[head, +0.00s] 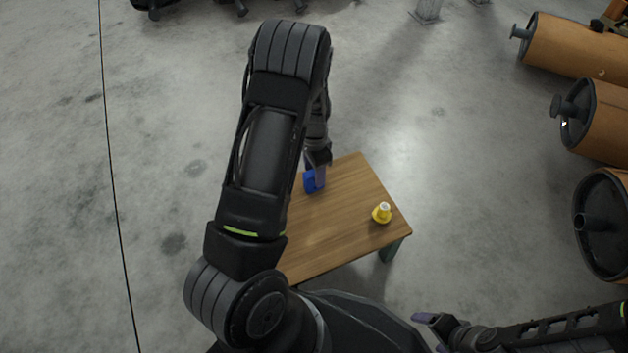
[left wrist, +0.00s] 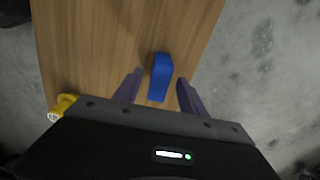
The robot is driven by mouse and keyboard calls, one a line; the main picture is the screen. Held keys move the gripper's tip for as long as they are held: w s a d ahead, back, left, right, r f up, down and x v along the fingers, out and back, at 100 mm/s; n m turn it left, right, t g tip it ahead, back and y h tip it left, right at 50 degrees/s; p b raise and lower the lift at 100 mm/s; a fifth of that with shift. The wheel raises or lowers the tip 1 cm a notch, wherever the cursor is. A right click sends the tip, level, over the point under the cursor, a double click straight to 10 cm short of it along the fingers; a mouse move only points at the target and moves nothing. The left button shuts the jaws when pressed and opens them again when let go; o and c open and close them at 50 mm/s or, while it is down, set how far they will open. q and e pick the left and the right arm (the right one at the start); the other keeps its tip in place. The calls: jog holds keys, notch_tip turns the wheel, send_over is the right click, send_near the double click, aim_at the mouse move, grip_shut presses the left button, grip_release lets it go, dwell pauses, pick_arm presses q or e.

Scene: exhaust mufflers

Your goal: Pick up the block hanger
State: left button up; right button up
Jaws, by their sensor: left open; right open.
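A blue block (head: 310,181), which looks like the block hanger, is at the far left edge of the small wooden table. In the left wrist view the blue block (left wrist: 160,78) lies between the two fingers of my left gripper (left wrist: 159,80), with a gap on each side. My left gripper (head: 318,172) is open and points down at the block. How far the fingertips are above the tabletop is not clear. My right gripper (head: 430,331) is open and empty at the bottom right, away from the table.
The wooden table (head: 345,215) also bears a yellow piece with a white top (head: 382,213), which shows at the left wrist view's lower left (left wrist: 62,107). Large brown mufflers (head: 600,122) lie on the right. Grey floor surrounds the table.

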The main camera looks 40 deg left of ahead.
pick_arm(q)
notch_tip(320, 180, down, 4)
jog(key=shift+f+b, duration=0.2)
jog(key=shift+b, duration=0.7)
grip_shut()
